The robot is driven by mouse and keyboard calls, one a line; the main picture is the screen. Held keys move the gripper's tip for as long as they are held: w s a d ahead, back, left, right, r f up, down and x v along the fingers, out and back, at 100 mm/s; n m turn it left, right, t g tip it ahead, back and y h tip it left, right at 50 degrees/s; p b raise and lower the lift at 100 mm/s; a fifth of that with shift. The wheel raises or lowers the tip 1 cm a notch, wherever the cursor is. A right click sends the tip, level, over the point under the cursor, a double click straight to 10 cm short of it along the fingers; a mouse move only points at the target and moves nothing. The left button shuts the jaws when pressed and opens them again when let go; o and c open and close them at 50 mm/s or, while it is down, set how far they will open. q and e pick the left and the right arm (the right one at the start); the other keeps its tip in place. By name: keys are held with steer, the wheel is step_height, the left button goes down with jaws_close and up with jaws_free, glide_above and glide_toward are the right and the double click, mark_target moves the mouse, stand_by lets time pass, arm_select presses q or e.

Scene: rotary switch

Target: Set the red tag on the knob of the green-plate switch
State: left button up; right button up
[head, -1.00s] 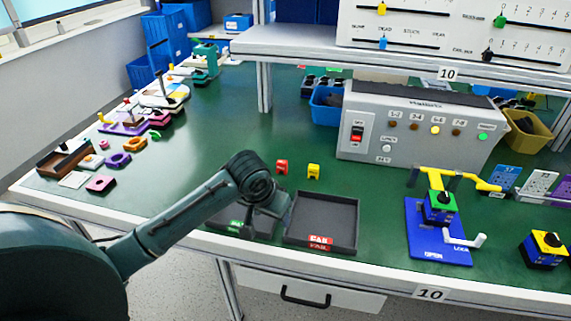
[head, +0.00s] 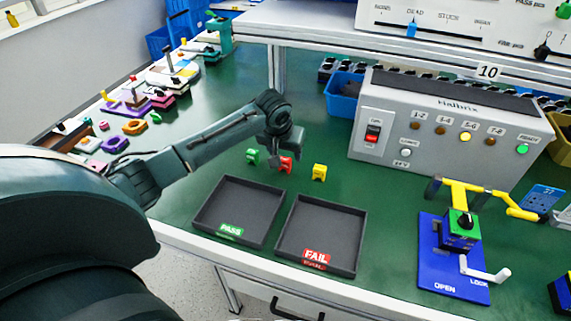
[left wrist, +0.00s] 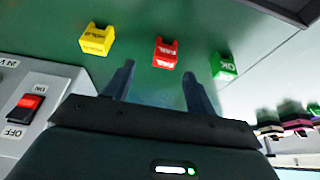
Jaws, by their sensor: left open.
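The red tag (head: 286,165) stands on the green table behind the two trays. In the left wrist view the red tag (left wrist: 165,53) lies ahead, in line with the gap between my fingers. My left gripper (head: 276,150) is above and just behind the red tag, open and empty; its two spread fingers show in the left wrist view (left wrist: 158,85). The green-plate switch (head: 460,230) is a block with a green top plate and a black knob (head: 465,220), mounted on a blue base (head: 447,272) at the right. My right gripper is not in view.
A green tag (head: 253,157) and a yellow tag (head: 319,172) flank the red one. A PASS tray (head: 205,218) and a FAIL tray (head: 345,250) lie in front. A grey control box (head: 440,145) and a yellow clamp (head: 480,196) stand to the right.

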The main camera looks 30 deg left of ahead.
mark_target(285, 160)
arm_select(q)
steer(key=x, duration=0.5)
steer(key=shift+a+f, duration=0.35)
steer(key=shift+f, duration=0.05)
steer(key=shift+c, duration=0.4)
steer(key=c, duration=0.9)
